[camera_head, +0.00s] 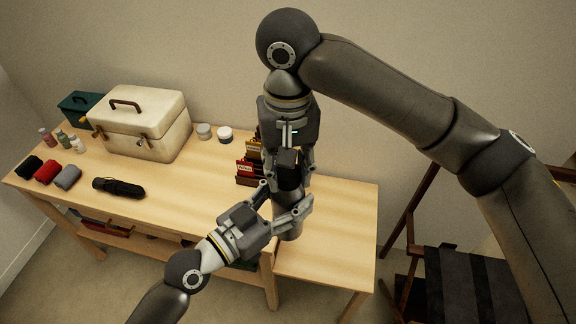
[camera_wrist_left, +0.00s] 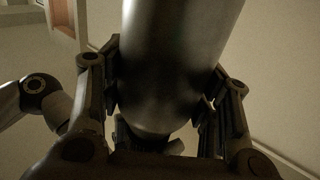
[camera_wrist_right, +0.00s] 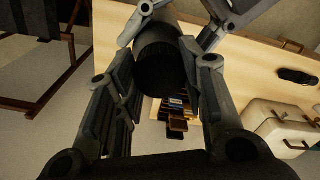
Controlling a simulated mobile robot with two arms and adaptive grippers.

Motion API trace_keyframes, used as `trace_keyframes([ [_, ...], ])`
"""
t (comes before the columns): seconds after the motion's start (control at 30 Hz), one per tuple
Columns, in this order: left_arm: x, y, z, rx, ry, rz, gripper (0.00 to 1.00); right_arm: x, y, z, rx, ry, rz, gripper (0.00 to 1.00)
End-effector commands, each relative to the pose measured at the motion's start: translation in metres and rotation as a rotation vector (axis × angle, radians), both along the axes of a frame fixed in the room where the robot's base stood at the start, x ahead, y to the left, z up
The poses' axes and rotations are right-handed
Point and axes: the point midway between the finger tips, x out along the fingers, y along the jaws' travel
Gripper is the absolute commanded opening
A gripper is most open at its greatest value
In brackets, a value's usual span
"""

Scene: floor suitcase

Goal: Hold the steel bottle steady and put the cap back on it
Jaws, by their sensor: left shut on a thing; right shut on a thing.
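The steel bottle (camera_head: 289,222) is a grey metal cylinder held off the table's front side, roughly upright. My left gripper (camera_head: 284,201) is shut around its body. In the left wrist view the bottle (camera_wrist_left: 175,65) fills the space between the fingers. The black cap (camera_head: 288,168) is a dark ribbed cylinder directly above the bottle. My right gripper (camera_head: 290,178) points down and is shut on the cap. In the right wrist view the cap (camera_wrist_right: 162,62) sits between the fingers, in line with the bottle. Whether the cap touches the bottle's mouth or is seated is hidden.
The wooden table (camera_head: 215,160) stands below and behind. A small rack of coloured packets (camera_head: 247,172) is just left of the grippers. A white case (camera_head: 140,122), a black umbrella (camera_head: 119,187) and rolled cloths (camera_head: 47,172) lie left. The table's right end is clear. A dark chair (camera_head: 455,280) stands right.

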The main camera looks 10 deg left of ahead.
Motion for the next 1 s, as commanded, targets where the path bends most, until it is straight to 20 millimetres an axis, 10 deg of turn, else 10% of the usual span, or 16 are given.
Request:
trace_keyframes([
  [0.23,-0.001,-0.001,0.001,0.0,-0.001,-0.003,0.0,0.002,0.0,0.0,0.003,-0.005,-0.15,0.09],
  [0.27,-0.001,-0.001,0.001,0.0,-0.001,-0.003,0.0,0.002,0.0,0.0,0.003,-0.005,-0.15,0.38],
  [0.47,-0.001,-0.001,0.001,-0.001,-0.002,-0.002,0.0,0.001,0.0,0.0,0.002,-0.003,-0.147,0.62],
  [1.0,0.0,0.0,0.001,-0.001,-0.002,0.0,0.0,0.002,0.0,0.03,0.001,-0.007,-0.146,0.62],
])
